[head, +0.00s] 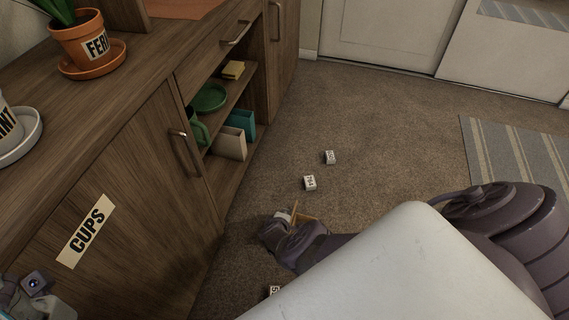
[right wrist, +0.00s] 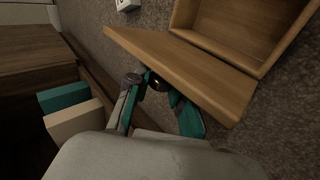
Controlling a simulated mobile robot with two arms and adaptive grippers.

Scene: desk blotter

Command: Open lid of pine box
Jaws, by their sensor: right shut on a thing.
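The pine box (right wrist: 236,22) is on the carpet, and its open inside shows at the top of the right wrist view. Its lid (right wrist: 190,66) is a flat wooden panel tilted away from the opening. My right gripper (right wrist: 160,98) has its teal fingers on either side of a small dark round knob at the lid, shut on it. In the head view the box (head: 307,216) is mostly hidden behind my right gripper (head: 290,222). My left gripper (head: 35,285) is at the lower left, partly cut off, its fingers unclear.
A wooden cabinet (head: 130,150) with open shelves fills the left, close to my right gripper. Small white numbered blocks (head: 309,182) (head: 330,157) lie on the carpet, and another (head: 274,291) lies nearer. Carpet (head: 390,130) is clear toward a striped rug (head: 520,155).

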